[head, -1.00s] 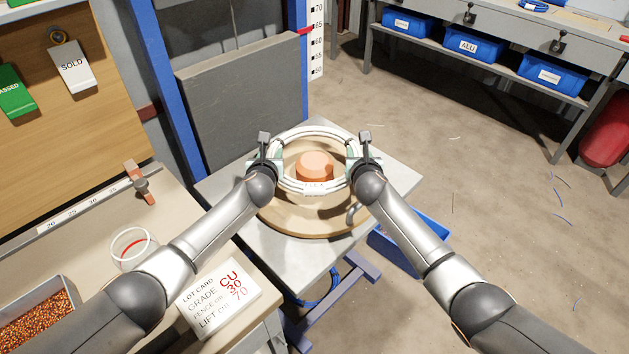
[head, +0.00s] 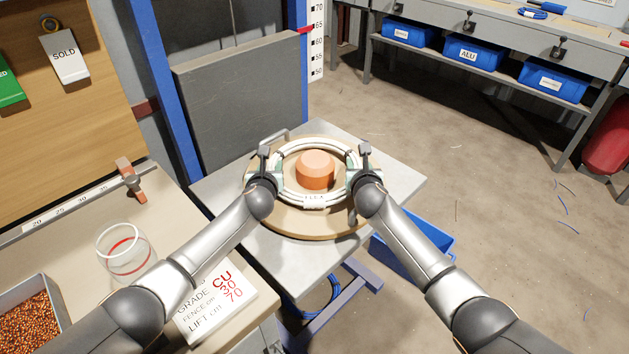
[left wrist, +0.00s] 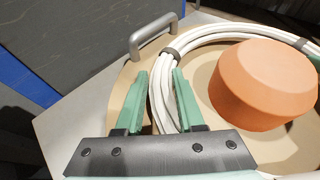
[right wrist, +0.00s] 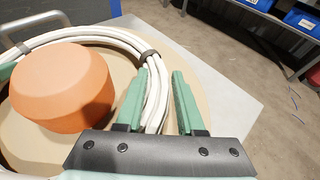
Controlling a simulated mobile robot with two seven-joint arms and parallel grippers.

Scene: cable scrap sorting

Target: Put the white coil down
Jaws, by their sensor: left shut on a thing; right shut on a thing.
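The white coil (head: 291,192) is a bundled ring with dark ties, lying level around the orange hub (head: 315,170) above the round wooden disc (head: 305,226). My left gripper (head: 265,163) is shut on the coil's left side; the white strands (left wrist: 165,100) run between its green fingers. My right gripper (head: 360,163) is shut on the coil's right side, with strands (right wrist: 153,95) between its fingers too. The coil is low around the hub, close to the disc. I cannot tell whether its underside touches the disc.
The disc has a grey handle (left wrist: 153,37) at its back left and sits on a grey table (head: 400,182). A dark grey panel (head: 240,95) stands behind. A bench (head: 180,235) with a clear jar (head: 126,252) is at left. A blue bin (head: 440,240) is below at right.

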